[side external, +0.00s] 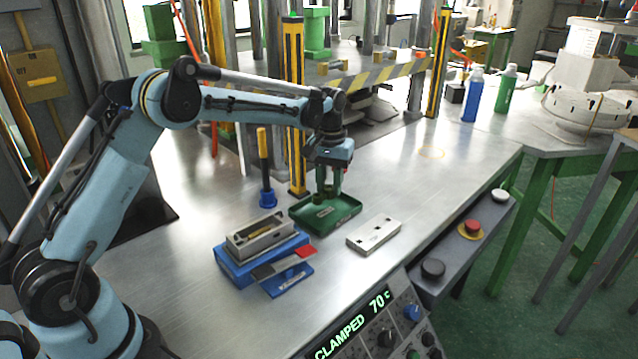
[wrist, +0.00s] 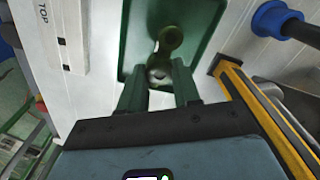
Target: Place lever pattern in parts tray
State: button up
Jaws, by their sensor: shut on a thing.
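The green parts tray (side external: 345,217) lies on the metal table in the side external view; its floor and walls (wrist: 211,20) fill the top middle of the wrist view. My gripper (side external: 328,192) points down over the tray. In the wrist view its two green fingers (wrist: 158,68) are shut on the near end of the dark green lever pattern (wrist: 171,37). The pattern's round far end extends beyond the fingertips, over the tray's floor. The pattern is small and dark in the side external view (side external: 319,199). I cannot tell whether it touches the tray floor.
A white block marked TOP (side external: 374,236) lies right of the tray. A metal mould block (side external: 262,236) sits on a blue base to the left. A blue holder with a yellow-black handle (side external: 266,198) and a yellow-black post (side external: 294,110) stand behind.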

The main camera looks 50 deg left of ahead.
aim_at(329, 187)
jog(key=shift+f, duration=2)
jog(key=shift+f, duration=0.15)
jog(key=o, duration=1)
jog(key=shift+o, duration=0.2)
